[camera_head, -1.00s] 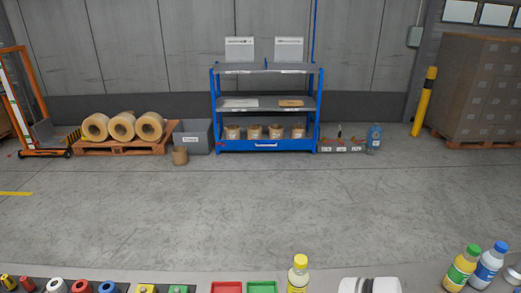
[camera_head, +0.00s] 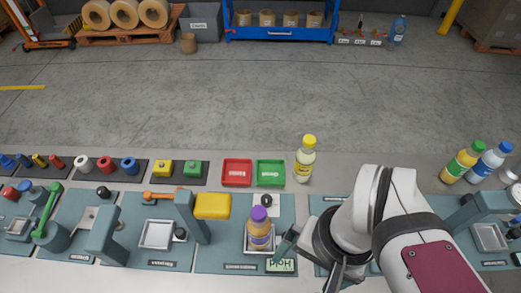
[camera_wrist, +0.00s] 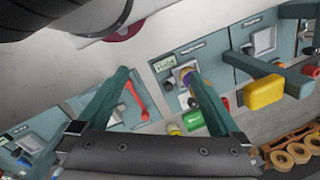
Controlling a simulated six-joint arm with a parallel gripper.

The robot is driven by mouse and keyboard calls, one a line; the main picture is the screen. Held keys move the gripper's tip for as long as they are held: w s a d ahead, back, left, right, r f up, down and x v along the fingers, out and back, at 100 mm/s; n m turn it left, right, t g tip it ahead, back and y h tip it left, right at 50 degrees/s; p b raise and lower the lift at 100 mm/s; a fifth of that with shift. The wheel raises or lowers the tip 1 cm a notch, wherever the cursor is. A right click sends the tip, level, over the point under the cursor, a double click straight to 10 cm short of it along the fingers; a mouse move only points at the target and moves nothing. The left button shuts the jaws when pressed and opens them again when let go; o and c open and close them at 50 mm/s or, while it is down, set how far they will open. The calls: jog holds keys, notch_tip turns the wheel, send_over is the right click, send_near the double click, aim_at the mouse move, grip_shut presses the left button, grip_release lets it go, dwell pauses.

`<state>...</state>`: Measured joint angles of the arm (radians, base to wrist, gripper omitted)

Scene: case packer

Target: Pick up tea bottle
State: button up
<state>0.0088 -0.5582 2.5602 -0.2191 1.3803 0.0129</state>
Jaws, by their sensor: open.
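A bottle with a purple cap and orange-brown contents (camera_head: 260,235) stands upright on a small square plate of a bench station. It also shows in the wrist view (camera_wrist: 187,78), beside my right-hand finger. No label is readable, so I cannot tell for sure which bottle is the tea. My gripper (camera_head: 312,262) is open and empty, just right of the purple-capped bottle. In the wrist view its two teal fingers are spread wide (camera_wrist: 157,92). A yellow-capped bottle (camera_head: 305,160), a green-capped bottle (camera_head: 463,163) and a blue-capped bottle (camera_head: 489,163) stand farther back.
A red tray (camera_head: 237,173) and a green tray (camera_head: 270,173) lie behind the purple-capped bottle. A yellow block on a post (camera_head: 212,206) stands left of it. Posts, levers and small parts crowd the left bench. Open floor lies beyond the bench.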

jog(key=shift+c, duration=0.2)
jog(key=shift+c, duration=1.2)
notch_tip(320, 180, up, 2)
jog(key=r+n+h, duration=0.1)
jog(key=n+h, duration=0.1)
jog(key=n, duration=0.8)
send_over(259, 225)
jog(key=shift+w+f, duration=0.25)
jog(key=shift+w, duration=0.05)
jog(key=f, duration=1)
jog(key=w+f, duration=0.1)
jog(key=f, duration=0.4)
jog(key=shift+f, duration=0.25)
